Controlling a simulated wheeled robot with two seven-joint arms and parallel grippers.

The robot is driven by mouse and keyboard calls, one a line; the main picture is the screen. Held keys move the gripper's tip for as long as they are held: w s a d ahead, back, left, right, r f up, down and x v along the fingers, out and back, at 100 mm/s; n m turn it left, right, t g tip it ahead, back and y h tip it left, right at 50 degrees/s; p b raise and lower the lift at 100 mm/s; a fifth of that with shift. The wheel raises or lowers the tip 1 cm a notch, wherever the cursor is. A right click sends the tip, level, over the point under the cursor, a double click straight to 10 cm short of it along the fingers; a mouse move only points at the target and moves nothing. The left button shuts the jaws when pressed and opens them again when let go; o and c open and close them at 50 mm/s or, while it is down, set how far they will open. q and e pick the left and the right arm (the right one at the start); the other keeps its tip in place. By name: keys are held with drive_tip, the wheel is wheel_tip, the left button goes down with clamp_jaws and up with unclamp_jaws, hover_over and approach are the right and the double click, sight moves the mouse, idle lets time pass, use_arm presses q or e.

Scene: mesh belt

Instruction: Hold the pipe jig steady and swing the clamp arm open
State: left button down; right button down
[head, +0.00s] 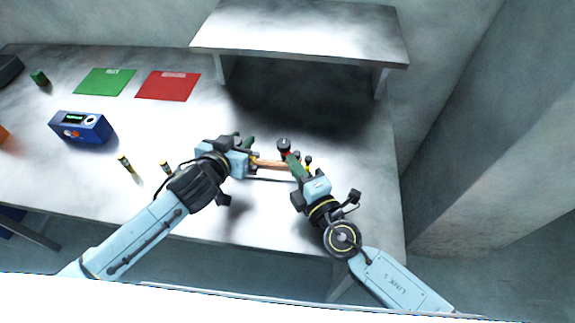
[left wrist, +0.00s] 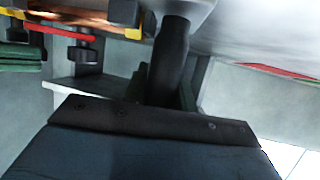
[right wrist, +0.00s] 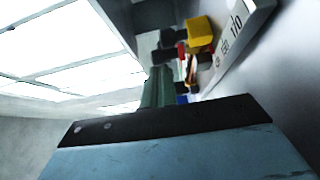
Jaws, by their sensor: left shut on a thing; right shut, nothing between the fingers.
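The pipe jig carries a copper pipe (head: 272,165) between my two grippers, near the right part of the table. Yellow parts (right wrist: 201,33) and the copper pipe (left wrist: 110,11) also show in the wrist views. A red bar (left wrist: 58,33) with black fittings looks like the clamp arm; a black knob (head: 284,144) stands near it in the head view. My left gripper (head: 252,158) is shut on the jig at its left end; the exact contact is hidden. My right gripper (head: 291,158) is shut and empty beside the jig's right end, close to the red part. Whether it touches is unclear.
A raised shelf (head: 300,35) stands behind the jig. To the left are a blue meter box (head: 80,128), green (head: 105,82) and red (head: 168,86) mats, and two small yellow-and-dark pieces (head: 125,164) (head: 165,167). The table's front right is clear.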

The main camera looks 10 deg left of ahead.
drive_tip(key=shift+w+d, duration=0.35)
drive_tip(key=shift+d, duration=0.25)
idle(0.5)
drive_tip(key=v, duration=1.2)
use_arm(q)
drive_tip(key=c, duration=1.1)
unclamp_jaws()
drive_tip(key=shift+o, duration=0.2)
